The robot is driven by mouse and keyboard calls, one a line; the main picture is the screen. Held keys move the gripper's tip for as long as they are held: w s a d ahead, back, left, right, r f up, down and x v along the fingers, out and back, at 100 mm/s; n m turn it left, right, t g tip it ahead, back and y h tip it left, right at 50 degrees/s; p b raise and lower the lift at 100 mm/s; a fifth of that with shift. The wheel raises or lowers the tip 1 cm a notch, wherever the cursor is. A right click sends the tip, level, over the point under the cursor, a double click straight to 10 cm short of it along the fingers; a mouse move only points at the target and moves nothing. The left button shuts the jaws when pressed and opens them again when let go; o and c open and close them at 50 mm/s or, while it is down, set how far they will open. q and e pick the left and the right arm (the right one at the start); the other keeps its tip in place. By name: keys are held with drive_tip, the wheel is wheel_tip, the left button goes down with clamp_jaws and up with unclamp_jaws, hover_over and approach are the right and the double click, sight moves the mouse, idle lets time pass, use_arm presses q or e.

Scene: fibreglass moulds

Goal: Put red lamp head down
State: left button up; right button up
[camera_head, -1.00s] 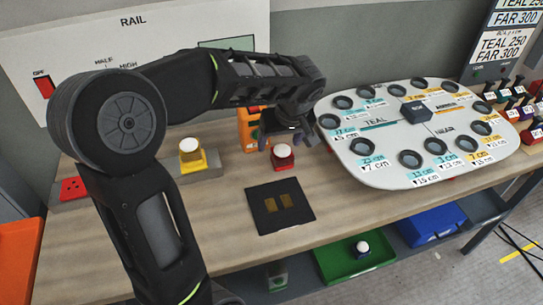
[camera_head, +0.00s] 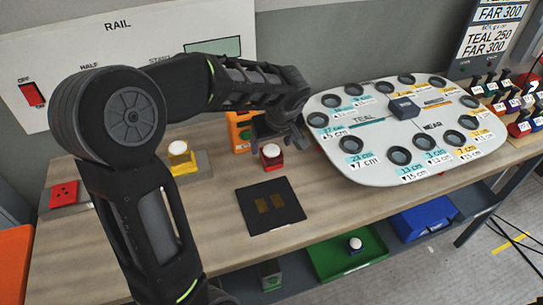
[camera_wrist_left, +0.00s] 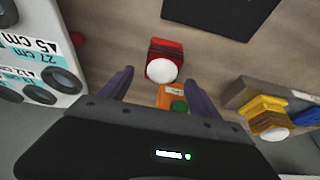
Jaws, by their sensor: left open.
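The red lamp head (camera_head: 271,158), a red block with a white dome, stands on the wooden bench with its dome up. It stands behind the black mat. My left gripper (camera_head: 278,132) is above and just behind it, partly hidden by its own wrist. In the left wrist view the fingers (camera_wrist_left: 160,78) are spread wide, with the red lamp head (camera_wrist_left: 163,48) showing between and beyond their tips. The fingers look clear of it. My right gripper is not in view.
A black mat (camera_head: 270,222) with two tan patches lies in front. A yellow lamp (camera_head: 182,160) stands at left on a grey block. An orange box (camera_head: 239,132) is behind the gripper. A large pale board (camera_head: 350,162) with round holes stands close at right. Green and blue trays sit below.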

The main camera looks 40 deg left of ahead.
sight(270, 146)
use_arm(q)
drive_tip(key=p+x, duration=0.1)
drive_tip(key=x, duration=0.3)
drive_tip(key=shift+a+p, duration=0.1)
drive_tip(key=shift+p, duration=0.2)
drive_tip(key=shift+w+a+f, duration=0.15)
drive_tip(key=shift+f, duration=0.35)
drive_tip(key=shift+c, duration=0.4)
clamp_jaws()
drive_tip(key=shift+r, duration=0.1)
wheel_tip(270, 146, up, 10)
drive_tip(key=shift+f+b, duration=0.1)
drive_tip(key=shift+b, duration=0.6)
